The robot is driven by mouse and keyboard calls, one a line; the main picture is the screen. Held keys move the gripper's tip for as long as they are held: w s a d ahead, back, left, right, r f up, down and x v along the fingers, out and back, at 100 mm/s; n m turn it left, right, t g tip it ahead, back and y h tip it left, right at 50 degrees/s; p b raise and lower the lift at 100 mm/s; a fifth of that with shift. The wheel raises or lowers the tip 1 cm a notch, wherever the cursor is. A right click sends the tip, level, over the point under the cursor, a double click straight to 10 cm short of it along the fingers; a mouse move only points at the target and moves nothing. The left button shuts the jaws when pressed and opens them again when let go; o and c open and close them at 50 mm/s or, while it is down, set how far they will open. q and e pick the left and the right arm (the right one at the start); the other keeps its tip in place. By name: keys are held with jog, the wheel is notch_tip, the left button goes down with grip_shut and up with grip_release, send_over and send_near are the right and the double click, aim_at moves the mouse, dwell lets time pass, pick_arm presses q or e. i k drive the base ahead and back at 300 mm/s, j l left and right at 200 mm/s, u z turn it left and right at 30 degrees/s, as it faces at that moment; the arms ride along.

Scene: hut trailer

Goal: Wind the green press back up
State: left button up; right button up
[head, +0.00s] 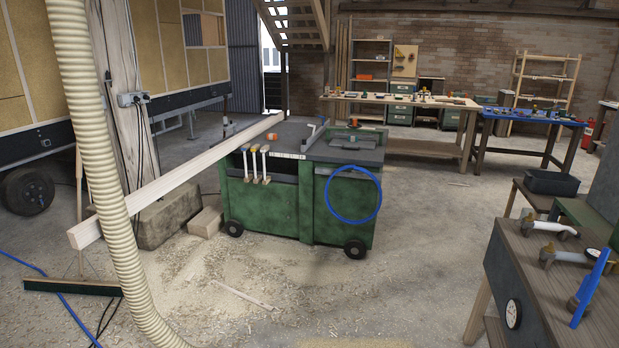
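No thing in the head view is clearly a press. A green wheeled machine cabinet (285,206) with a dark flat top stands in the middle, and a blue ring (353,220) hangs on its right front. At the right edge, a green part (587,216) shows on a bench, cut off by the frame, and I cannot tell what it belongs to. On the near right bench (545,275) an upright blue lever (590,288) and metal pipe-like fittings (550,228) show. Neither of my grippers is in view.
A long timber beam (180,180) slants across the left side. A ribbed hose (95,150) hangs in front of it. A broom (72,287) and wood shavings lie on the floor. Workbenches (400,98) stand at the back. The floor right of the cabinet is clear.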

aim_at(354, 125)
jog(key=i+j, duration=0.1)
jog(key=i, duration=3.8)
jog(key=l+z, duration=0.05)
jog(key=l, duration=0.05)
